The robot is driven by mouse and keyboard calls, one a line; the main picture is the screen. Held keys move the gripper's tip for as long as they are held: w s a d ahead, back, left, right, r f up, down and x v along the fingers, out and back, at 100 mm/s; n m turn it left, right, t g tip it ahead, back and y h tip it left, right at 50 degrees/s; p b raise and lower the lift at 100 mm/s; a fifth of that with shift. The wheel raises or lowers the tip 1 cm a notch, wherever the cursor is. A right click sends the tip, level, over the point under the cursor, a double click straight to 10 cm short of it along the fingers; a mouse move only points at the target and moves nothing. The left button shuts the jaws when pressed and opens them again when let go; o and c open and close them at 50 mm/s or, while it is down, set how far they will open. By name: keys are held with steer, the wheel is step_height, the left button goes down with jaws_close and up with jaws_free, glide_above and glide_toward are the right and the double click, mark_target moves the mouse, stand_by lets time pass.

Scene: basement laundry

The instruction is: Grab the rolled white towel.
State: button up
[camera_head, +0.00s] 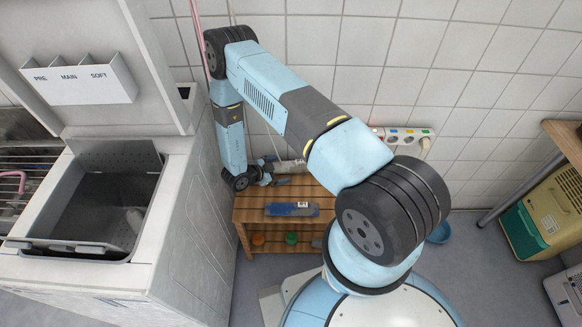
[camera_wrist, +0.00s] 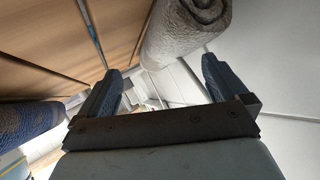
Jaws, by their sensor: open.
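The rolled white towel (camera_wrist: 180,32) shows large at the top of the wrist view, its spiral end facing the camera. It lies on the wooden bench (camera_head: 246,215) near the wall. In the head view it is a small pale roll (camera_head: 292,167), partly hidden by my arm. My gripper (camera_wrist: 161,70) is open, with its two dark blue fingers apart. The towel appears beyond the fingertips, between them in the picture; contact cannot be told. In the head view my gripper (camera_head: 268,178) is beside the towel, low over the bench's back.
The open washer (camera_head: 180,235) stands left. A power strip (camera_head: 403,132) is on the wall.

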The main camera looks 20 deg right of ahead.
mark_target(287, 166)
steer(key=shift+w+r+x, duration=0.15)
steer(key=shift+x, duration=1.15)
steer(key=shift+w+r+x, duration=0.1)
steer(key=shift+w+x, duration=0.05)
steer(key=shift+x, duration=1.15)
steer(key=shift+c, duration=0.5)
steer(key=c, duration=1)
